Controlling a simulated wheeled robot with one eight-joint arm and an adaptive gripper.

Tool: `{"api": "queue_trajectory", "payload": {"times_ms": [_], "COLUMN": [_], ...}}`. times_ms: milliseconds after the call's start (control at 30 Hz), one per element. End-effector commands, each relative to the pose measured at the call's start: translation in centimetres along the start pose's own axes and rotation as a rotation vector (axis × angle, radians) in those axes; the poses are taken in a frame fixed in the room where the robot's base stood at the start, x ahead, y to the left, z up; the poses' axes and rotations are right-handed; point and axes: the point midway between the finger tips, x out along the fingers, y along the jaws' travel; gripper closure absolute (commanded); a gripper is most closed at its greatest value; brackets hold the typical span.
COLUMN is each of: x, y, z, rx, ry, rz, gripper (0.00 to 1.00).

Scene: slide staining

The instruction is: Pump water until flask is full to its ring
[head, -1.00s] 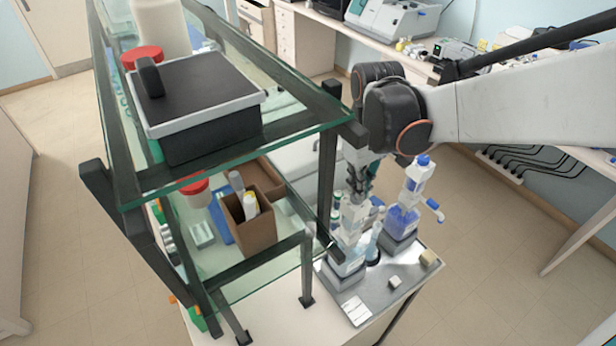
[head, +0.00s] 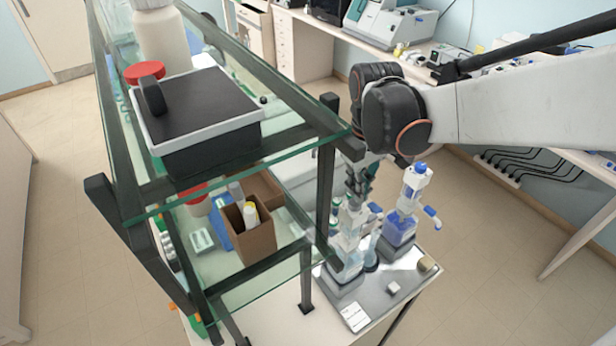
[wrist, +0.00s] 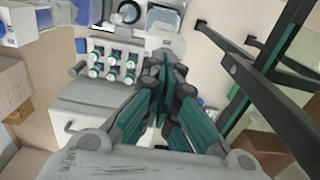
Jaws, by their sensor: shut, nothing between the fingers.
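My gripper (head: 356,186) is shut and empty, pointing down just above the clear pump dispenser (head: 348,240) on the grey tray (head: 376,298). I cannot tell whether its fingertips touch the pump top. The small flask (head: 372,252) stands just right of the dispenser, partly hidden; its ring and liquid level are too small to read. A second dispenser (head: 400,228) with blue liquid and a blue cap stands behind to the right. In the wrist view the closed dark green fingers (wrist: 166,72) cover much of what lies below them.
A glass shelf rack (head: 325,190) with dark posts stands close left of my gripper, holding a black-topped box (head: 200,110) above and a brown cardboard box (head: 250,235) below. Small blocks (head: 427,263) lie on the tray's right. Several capped bottles (wrist: 112,62) show in the wrist view.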

Motion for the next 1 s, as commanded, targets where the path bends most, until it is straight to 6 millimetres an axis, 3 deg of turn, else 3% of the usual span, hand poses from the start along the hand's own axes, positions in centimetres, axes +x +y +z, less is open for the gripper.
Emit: {"api": "queue_trajectory", "payload": {"times_ms": [267,800,1000], "x": [-0.3,-4.8,-5.1], "y": [-0.7,-0.7,-0.7], "z": [0.4,0.4,0.4], "rx": [-0.01,-0.01,-0.01], "ry": [0.0,0.0,0.0], "rz": [0.0,0.0,0.0], "gripper": [1.0,1.0,1.0]}}
